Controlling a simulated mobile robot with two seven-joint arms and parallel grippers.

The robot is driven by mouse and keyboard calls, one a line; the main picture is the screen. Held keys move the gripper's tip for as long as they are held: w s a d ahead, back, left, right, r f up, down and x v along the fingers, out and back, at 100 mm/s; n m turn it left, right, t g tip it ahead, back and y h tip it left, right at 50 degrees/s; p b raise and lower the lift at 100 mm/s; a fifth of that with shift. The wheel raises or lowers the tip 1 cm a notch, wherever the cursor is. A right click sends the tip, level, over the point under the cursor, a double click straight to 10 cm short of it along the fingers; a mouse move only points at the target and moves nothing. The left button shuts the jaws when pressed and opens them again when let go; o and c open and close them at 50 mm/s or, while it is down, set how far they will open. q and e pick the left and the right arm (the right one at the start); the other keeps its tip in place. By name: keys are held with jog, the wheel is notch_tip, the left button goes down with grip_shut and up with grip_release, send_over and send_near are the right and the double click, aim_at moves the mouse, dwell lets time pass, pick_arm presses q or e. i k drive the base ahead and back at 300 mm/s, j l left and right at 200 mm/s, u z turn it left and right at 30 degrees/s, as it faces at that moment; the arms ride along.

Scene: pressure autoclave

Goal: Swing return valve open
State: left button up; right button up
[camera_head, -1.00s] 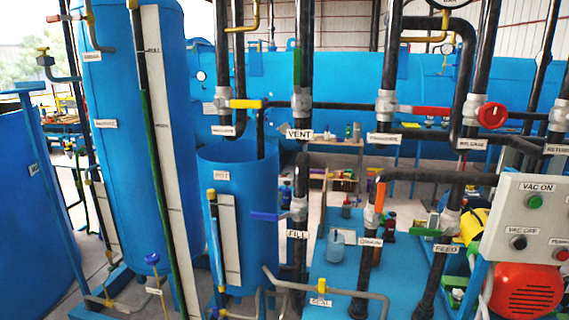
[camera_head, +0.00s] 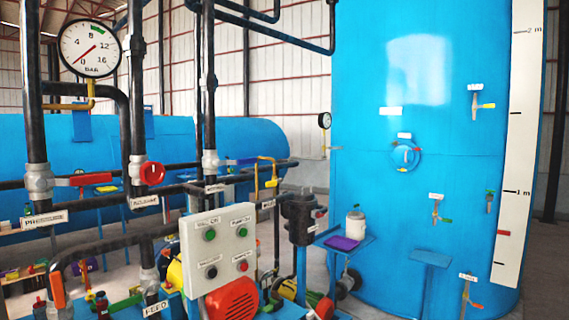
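The return valve (camera_head: 210,162) is a grey body on a black vertical pipe, left of centre in the head view. Its blue lever handle (camera_head: 241,161) points right, roughly level and crosswise to that pipe. A small white label (camera_head: 214,188), too small to read surely, hangs just below the valve. Neither of my grippers is in view, so nothing of mine is seen touching the handle.
A red round handwheel (camera_head: 152,173) and a red lever (camera_head: 90,179) sit on pipes to the left. A control box (camera_head: 226,225) stands below in front. A pressure gauge (camera_head: 89,48) is upper left. A large blue tank (camera_head: 440,150) fills the right.

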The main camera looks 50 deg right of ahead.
aim_at(251, 160)
jog(key=z, duration=1.35)
